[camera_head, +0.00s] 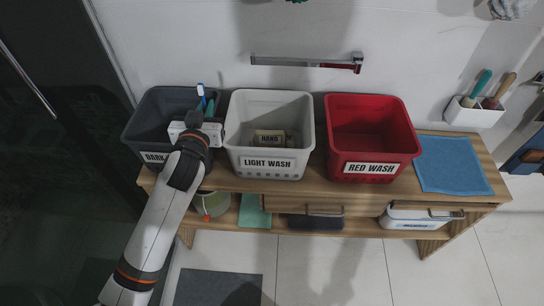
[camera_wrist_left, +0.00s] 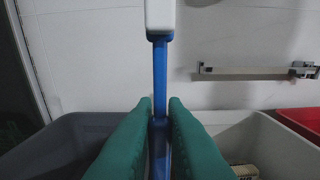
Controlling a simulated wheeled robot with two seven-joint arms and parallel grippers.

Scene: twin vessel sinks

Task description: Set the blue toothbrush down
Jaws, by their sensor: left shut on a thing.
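The blue toothbrush (camera_head: 200,91) stands upright in my left gripper (camera_head: 206,107), its white head up. In the left wrist view the blue handle (camera_wrist_left: 160,75) runs down between the two teal fingers of my left gripper (camera_wrist_left: 160,104), which are shut on it. The lower end of the handle is hidden by the fingers. In the head view the gripper is over the right part of the dark grey bin (camera_head: 140,122), close to the white bin. My right gripper does not show.
The white "LIGHT WASH" bin (camera_head: 240,140) holds a small box (camera_head: 270,137). The red "RED WASH" bin (camera_head: 368,152) stands right of it. A blue cloth (camera_head: 452,165) lies on the wooden bench's right end (camera_head: 490,175). A metal bar (camera_head: 305,63) is on the wall behind.

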